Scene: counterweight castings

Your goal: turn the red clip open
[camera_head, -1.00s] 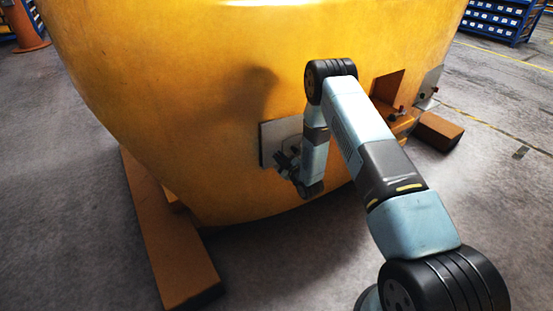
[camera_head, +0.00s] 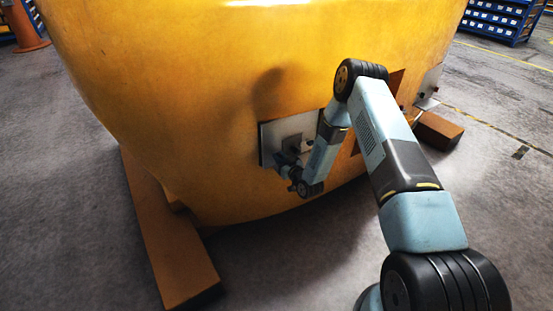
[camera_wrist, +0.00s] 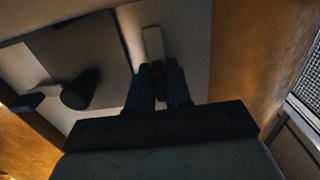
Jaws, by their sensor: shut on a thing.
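A small dark reddish piece (camera_wrist: 159,80), which I take for the red clip, shows between the finger ends of my gripper (camera_wrist: 158,84) in the wrist view. The fingers are shut on it from both sides. A pale upright bar (camera_wrist: 153,45) stands just beyond it, against a light grey plate (camera_wrist: 190,45). In the head view my gripper (camera_head: 287,161) is at the lower part of the grey plate (camera_head: 268,133) on the yellow casting (camera_head: 200,100). The clip is too small or hidden to make out there.
A dark knob (camera_wrist: 82,90) sticks out left of my fingers in the wrist view. Right of my arm, a metal bracket (camera_head: 430,84) stands out from the casting. Brown beams (camera_head: 165,235) lie below it. The floor in front is clear.

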